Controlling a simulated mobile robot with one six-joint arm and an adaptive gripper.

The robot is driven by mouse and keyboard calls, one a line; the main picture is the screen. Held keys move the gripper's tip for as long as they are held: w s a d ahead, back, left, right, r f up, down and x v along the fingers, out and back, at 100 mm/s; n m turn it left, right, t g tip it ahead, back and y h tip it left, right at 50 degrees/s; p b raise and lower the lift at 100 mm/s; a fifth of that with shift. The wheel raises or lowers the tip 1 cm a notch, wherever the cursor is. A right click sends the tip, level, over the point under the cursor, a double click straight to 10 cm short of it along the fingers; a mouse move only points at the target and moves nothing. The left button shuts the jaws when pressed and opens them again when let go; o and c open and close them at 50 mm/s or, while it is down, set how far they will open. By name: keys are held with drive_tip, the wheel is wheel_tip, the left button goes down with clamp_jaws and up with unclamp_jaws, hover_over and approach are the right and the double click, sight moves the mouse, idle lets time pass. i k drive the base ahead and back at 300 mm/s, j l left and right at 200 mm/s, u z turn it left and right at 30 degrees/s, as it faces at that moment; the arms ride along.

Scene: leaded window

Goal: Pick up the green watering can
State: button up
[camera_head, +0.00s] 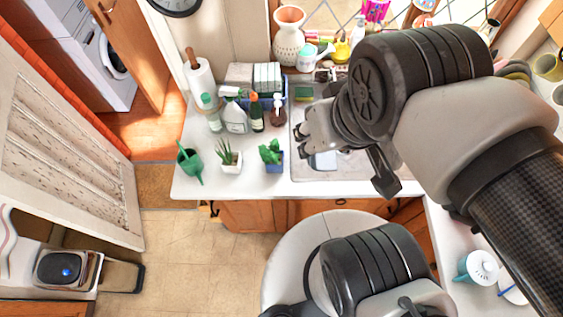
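The green watering can (190,163) stands at the left front corner of the white counter, its spout pointing toward the front. Nothing touches it. My arm comes in from the right and covers much of the sink.
Two potted plants (229,157) (270,154) stand just right of the can. Bottles (235,118) and a paper towel roll (200,76) stand behind. A teal watering can (307,57) is by the window. A round white stool top (290,262) is in front. Floor (180,245) is clear at front left.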

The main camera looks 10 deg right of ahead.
sight(188, 160)
drive_tip(key=i+j, duration=0.2)
drive_tip(key=j, duration=0.2)
drive_tip(key=i+j, duration=0.15)
drive_tip(key=j, duration=0.25)
drive_tip(key=i+j, duration=0.2)
drive_tip(key=j, duration=0.2)
drive_tip(key=i+j+u, duration=0.1)
drive_tip(key=j, duration=0.3)
drive_tip(key=i, duration=0.05)
